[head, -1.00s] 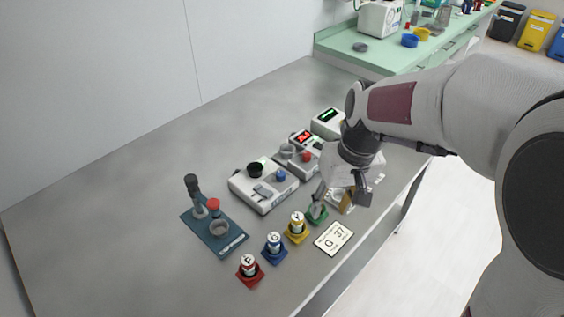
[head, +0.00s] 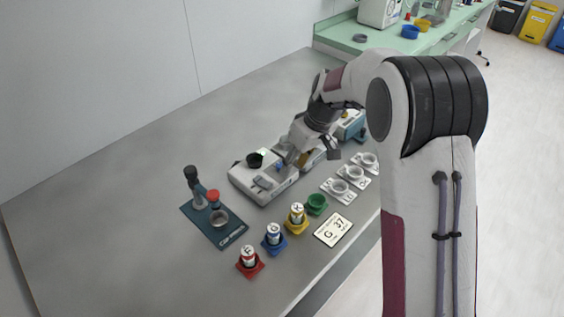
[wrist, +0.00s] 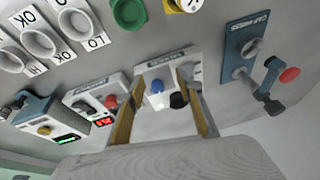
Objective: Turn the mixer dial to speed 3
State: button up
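The mixer (head: 262,188) is a low white box on the grey table with a black round part on top, a pale patch beside it, and a blue dial (head: 279,166). The wrist view shows the blue dial (wrist: 157,87) between my fingers' lines, with the black part (wrist: 178,100) beyond it. My gripper (head: 291,158) is above the mixer's right end, close to the dial. In the wrist view my gripper (wrist: 163,76) has its two fingers apart with nothing held between them. I cannot tell whether a finger touches the dial. The dial's speed marks are too small to read.
A box with a red display (wrist: 104,119) and red knob stands beside the mixer. White cups (head: 341,188), an empty green holder (head: 316,203), lettered vials (head: 297,212), a card (head: 333,230) and a blue cap press (head: 213,222) stand nearby. The table's left is clear.

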aim_at(281, 165)
jog(key=shift+w+a+r+n+t+y, duration=0.15)
jog(key=shift+w+a+r+n+t, duration=0.1)
jog(key=shift+w+r+n, duration=0.55)
jog(key=shift+w+a+r+n+t+y, duration=0.2)
jog(key=shift+w+r+n, duration=0.25)
jog(key=shift+w+n, duration=0.4)
jog(key=shift+w+a, duration=0.1)
jog(key=shift+x, duration=3.9)
grip_shut()
